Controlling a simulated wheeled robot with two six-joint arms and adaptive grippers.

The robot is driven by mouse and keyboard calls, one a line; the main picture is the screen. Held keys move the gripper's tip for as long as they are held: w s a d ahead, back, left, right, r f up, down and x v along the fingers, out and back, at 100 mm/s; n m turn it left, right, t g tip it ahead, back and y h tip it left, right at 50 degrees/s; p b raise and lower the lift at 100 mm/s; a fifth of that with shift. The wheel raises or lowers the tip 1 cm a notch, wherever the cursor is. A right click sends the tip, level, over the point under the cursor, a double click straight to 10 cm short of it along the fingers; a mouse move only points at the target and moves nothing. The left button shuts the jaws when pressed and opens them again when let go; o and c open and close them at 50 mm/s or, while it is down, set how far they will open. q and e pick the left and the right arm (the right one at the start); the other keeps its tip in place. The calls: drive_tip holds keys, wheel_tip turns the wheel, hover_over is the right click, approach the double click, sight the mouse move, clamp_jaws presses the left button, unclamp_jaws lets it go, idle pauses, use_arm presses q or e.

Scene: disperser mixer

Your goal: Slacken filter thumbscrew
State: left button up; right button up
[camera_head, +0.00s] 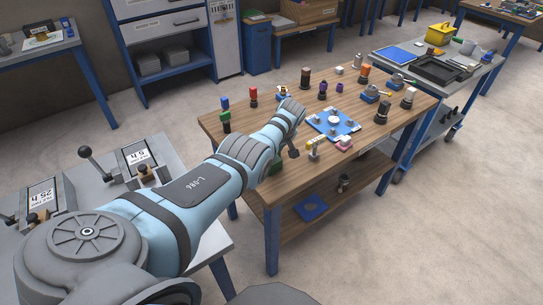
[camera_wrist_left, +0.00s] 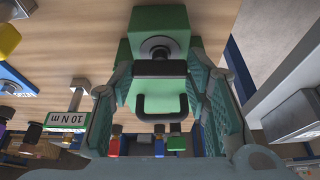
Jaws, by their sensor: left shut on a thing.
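A green blocky unit (camera_wrist_left: 160,97) fills the middle of the left wrist view, with a round grey knob and a black crossbar on its face and a black U-shaped handle below. I take it for the filter housing, but cannot tell which part is the thumbscrew. My left gripper (camera_wrist_left: 159,76) has its teal fingers on both sides of the green unit, shut on it around the crossbar. The exact contact is hard to see. In the head view my left arm reaches over the wooden table and hides most of the unit. My right gripper is in neither view.
The wooden table (camera_head: 345,160) holds a blue plate (camera_head: 333,124) with small parts and several coloured pieces. A green "10 N m" label (camera_wrist_left: 65,119) stands left of the gripper. A grey-topped bench (camera_head: 205,207) with lever devices is at left. Open floor lies at right.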

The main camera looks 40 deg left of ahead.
use_arm(q)
drive_tip(key=shift+n, duration=0.3)
drive_tip(key=o, duration=1.2)
drive_tip(key=shift+c, duration=0.2)
drive_tip(key=v, duration=1.2)
drive_tip(key=shift+w, duration=0.1)
